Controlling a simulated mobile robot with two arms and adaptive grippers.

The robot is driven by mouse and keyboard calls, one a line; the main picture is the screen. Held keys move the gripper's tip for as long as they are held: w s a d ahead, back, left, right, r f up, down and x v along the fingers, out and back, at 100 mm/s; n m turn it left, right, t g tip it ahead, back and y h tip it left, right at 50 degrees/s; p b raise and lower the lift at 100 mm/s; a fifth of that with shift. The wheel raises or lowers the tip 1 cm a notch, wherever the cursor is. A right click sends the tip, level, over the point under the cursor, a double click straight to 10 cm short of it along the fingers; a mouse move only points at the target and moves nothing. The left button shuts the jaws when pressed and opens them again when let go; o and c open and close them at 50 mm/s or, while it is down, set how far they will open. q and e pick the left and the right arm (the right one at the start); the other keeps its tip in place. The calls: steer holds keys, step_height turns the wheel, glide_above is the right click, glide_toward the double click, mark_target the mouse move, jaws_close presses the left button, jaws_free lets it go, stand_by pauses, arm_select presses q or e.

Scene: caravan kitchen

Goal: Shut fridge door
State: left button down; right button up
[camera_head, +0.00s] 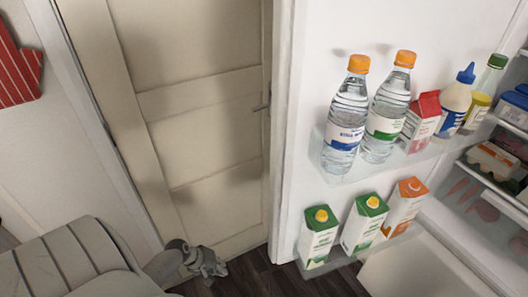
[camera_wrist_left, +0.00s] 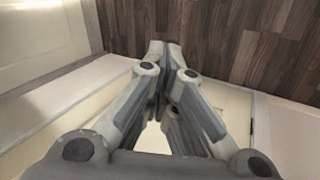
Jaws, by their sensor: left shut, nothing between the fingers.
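The fridge door (camera_head: 440,25) stands open on the right of the head view, with its white inner side and loaded shelves facing me. Its near edge runs down beside the cream room door. The fridge interior (camera_head: 490,185) shows at the far right. My left gripper (camera_head: 212,268) is low at the bottom left of the head view, in front of the cream door and left of the fridge door's edge, apart from it. In the left wrist view its fingers (camera_wrist_left: 165,52) are together with nothing between them. My right gripper is out of view.
Water bottles (camera_head: 345,115) and other items stand on the upper door shelf, with cartons (camera_head: 362,222) below. A closed cream door (camera_head: 205,120) with a handle is at left. A red striped mitt (camera_head: 18,70) hangs at the far left. Dark wood floor (camera_head: 270,280) is clear.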

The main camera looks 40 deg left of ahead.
arm_select(q)
steer(key=w+a+r+t+h, duration=0.15)
steer(key=w+r, duration=0.25)
steer(key=r, duration=0.4)
steer(key=w+a+r+n+t+h, duration=0.1)
steer(key=w+r+t, duration=0.1)
steer(key=w+r, duration=0.35)
steer(key=w+a+r+t+h, duration=0.1)
steer(key=w+a+r+t, duration=0.15)
steer(key=r, duration=0.75)
steer(key=s+d+r+m+t+h+b, duration=0.15)
steer(key=r+h, duration=0.25)
steer(key=r, duration=0.9)
steer(key=w+d+r+m+g+h, duration=0.1)
steer(key=d+r+m+h, duration=0.15)
steer(key=r, duration=0.95)
steer(key=w+d+p, duration=0.4)
steer(key=d+p, duration=0.2)
steer(key=d, duration=0.3)
steer(key=shift+d+f+n+h, duration=0.2)
steer(key=shift+n+h, duration=0.1)
steer(key=shift+t, duration=0.45)
steer(key=shift+p, duration=0.3)
